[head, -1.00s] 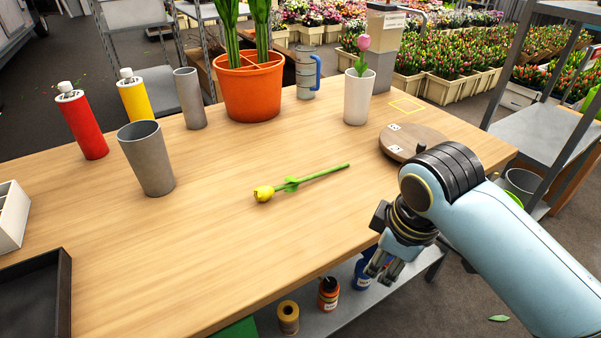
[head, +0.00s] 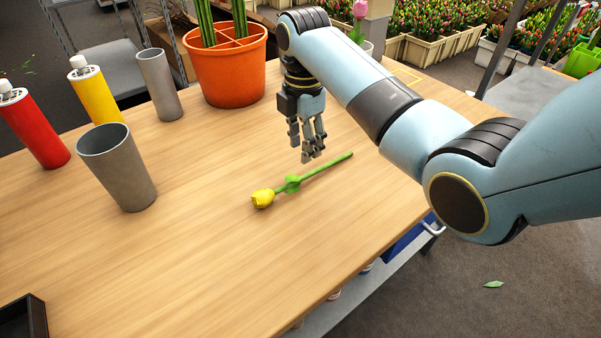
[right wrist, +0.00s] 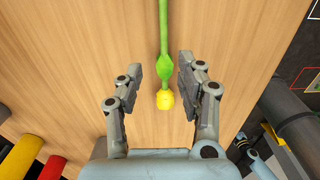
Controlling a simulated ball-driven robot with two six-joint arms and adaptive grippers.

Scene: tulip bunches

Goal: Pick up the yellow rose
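The yellow rose (head: 263,199) lies flat on the wooden table, its yellow head toward the lower left and its green stem (head: 325,167) running to the upper right. My right gripper (head: 310,158) points down above the table, just behind the stem in the head view. In the right wrist view the gripper (right wrist: 158,82) is open, its two fingers on either side of the flower's line. The yellow head (right wrist: 165,100) and green leaf show between them, below the fingers and apart from them. Nothing is held. My left gripper is not in view.
A grey cup (head: 118,170), a second grey cup (head: 160,85), a yellow bottle (head: 95,98) and a red bottle (head: 35,130) stand at the left. An orange pot (head: 228,75) stands behind. A black tray (head: 25,318) is at the lower left. The table's front middle is clear.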

